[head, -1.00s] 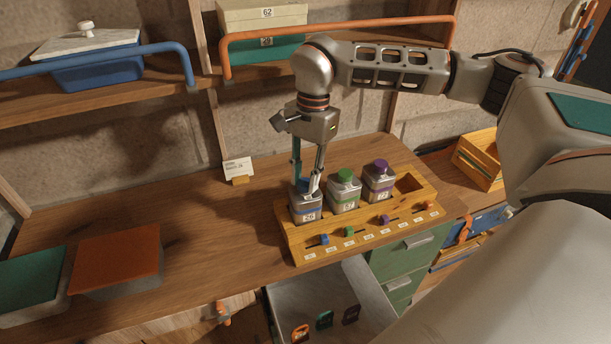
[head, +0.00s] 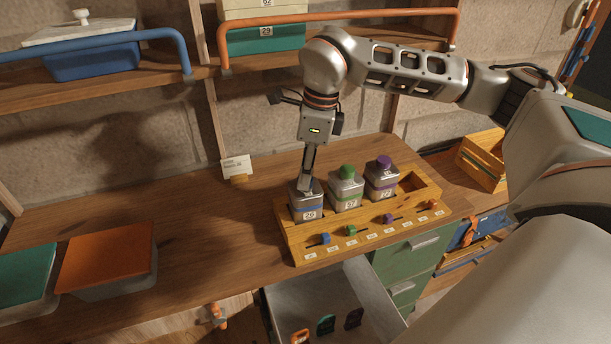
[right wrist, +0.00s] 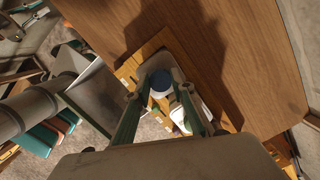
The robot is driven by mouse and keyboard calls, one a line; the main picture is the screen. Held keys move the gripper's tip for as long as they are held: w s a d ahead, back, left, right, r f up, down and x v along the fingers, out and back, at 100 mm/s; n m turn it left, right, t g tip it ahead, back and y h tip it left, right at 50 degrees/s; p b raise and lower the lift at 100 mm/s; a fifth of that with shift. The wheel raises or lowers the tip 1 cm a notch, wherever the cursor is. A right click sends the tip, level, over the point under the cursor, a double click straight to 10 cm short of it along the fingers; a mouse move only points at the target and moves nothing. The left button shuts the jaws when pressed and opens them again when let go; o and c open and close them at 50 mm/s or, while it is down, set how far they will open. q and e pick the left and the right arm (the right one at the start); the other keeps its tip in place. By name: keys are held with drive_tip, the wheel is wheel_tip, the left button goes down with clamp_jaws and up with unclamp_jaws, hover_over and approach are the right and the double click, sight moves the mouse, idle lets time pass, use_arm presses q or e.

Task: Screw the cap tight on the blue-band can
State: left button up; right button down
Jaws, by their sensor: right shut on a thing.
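The blue-band can (head: 307,207), a square grey metal can labelled 26, stands upright in the left slot of a wooden rack (head: 290,243). My right gripper (head: 306,184) points down over its top. In the right wrist view, the two fingers of my right gripper (right wrist: 162,88) are closed on either side of the round blue cap (right wrist: 160,80). The cap sits on top of the can; in the head view the fingers hide it. I cannot tell how tight the cap is. My left gripper is not in view.
A green-capped can (head: 346,190) and a purple-capped can (head: 381,180) stand beside it in the rack, close to my right gripper. The rack's right slot is empty. A small card (head: 236,168) stands behind. The bench's left middle is clear; an open drawer (head: 360,290) juts out below.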

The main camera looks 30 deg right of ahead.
drive_tip(key=m+b, duration=0.1)
drive_tip(key=m, duration=0.4)
drive_tip(key=shift+f+h, duration=0.1)
drive_tip(key=shift+h, duration=0.3)
drive_tip(key=shift+m+t, duration=0.3)
drive_tip(key=shift+m, duration=0.8)
drive_tip(key=shift+d, duration=0.1)
drive_tip(key=c, duration=1.6)
unclamp_jaws()
drive_tip(key=shift+c, duration=0.2)
drive_tip(key=shift+c, duration=0.4)
